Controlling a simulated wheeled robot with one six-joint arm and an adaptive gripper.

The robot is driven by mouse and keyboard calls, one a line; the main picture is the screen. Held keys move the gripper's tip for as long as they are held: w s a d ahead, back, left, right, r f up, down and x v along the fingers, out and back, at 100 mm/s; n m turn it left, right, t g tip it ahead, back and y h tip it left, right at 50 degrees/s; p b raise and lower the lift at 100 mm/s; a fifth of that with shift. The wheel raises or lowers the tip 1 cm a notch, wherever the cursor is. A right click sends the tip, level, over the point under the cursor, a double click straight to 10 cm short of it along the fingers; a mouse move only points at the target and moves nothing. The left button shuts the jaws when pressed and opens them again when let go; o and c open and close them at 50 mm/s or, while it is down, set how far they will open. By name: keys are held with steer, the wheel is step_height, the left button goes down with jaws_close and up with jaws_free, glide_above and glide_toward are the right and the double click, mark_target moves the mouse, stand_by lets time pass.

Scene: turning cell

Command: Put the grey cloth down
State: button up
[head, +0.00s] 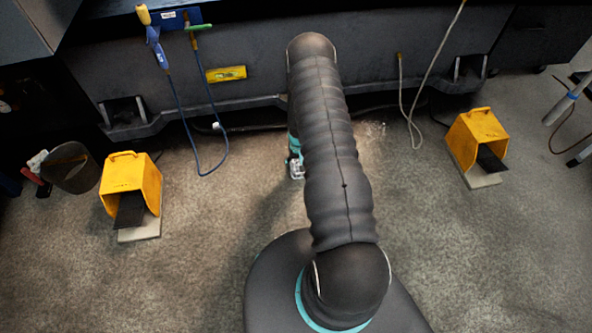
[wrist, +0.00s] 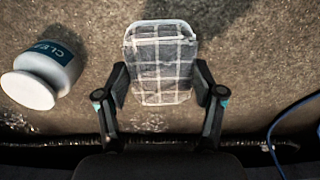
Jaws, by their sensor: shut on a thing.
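The grey cloth (wrist: 160,52), folded into a pad with a white check pattern, is upright in the middle of the wrist view. My gripper (wrist: 161,82) has one finger on each side of its lower half and is shut on it. The cloth's height above the floor is hard to tell.
A white container (wrist: 42,75) with a dark label is left of the cloth. A blue cable (wrist: 274,130) is at right. Yellow pedal housings stand at left (head: 130,174) and right (head: 476,132), below the dark machine front (head: 270,55).

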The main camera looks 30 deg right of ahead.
mark_target(296, 170)
steer(key=shift+w+a+f, duration=0.35)
steer(key=shift+a, duration=0.1)
steer(key=shift+f, duration=1.95)
steer(key=shift+f, duration=0.2)
steer(key=o, duration=1)
steer(key=shift+r, duration=0.1)
